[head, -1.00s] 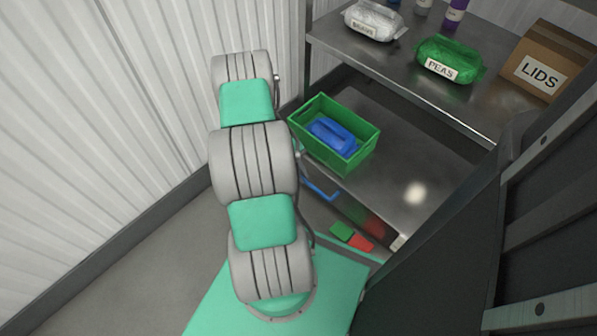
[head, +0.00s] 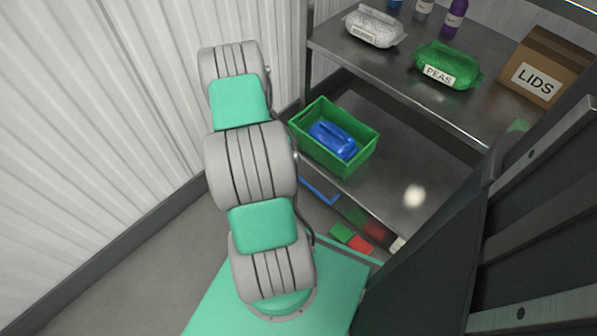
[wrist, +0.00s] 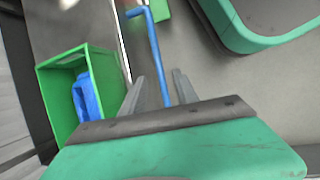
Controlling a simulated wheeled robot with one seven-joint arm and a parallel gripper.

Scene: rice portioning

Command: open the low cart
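The low cart's blue bar handle (head: 320,191) shows below the front edge of the steel lower shelf (head: 415,170), partly hidden by my arm. In the wrist view the blue handle (wrist: 153,50) runs lengthwise down to the space between my fingers. My gripper (wrist: 158,85) is open, with one finger on each side of the bar. I cannot tell whether the fingers touch it. In the head view my gripper is hidden behind my arm.
A green bin (head: 335,160) with a blue item (head: 333,140) inside stands on the lower shelf, left of my gripper in the wrist view. A green and red piece (head: 350,238) lies low near the handle. A pea bag (head: 447,66) and lids box (head: 543,72) sit above.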

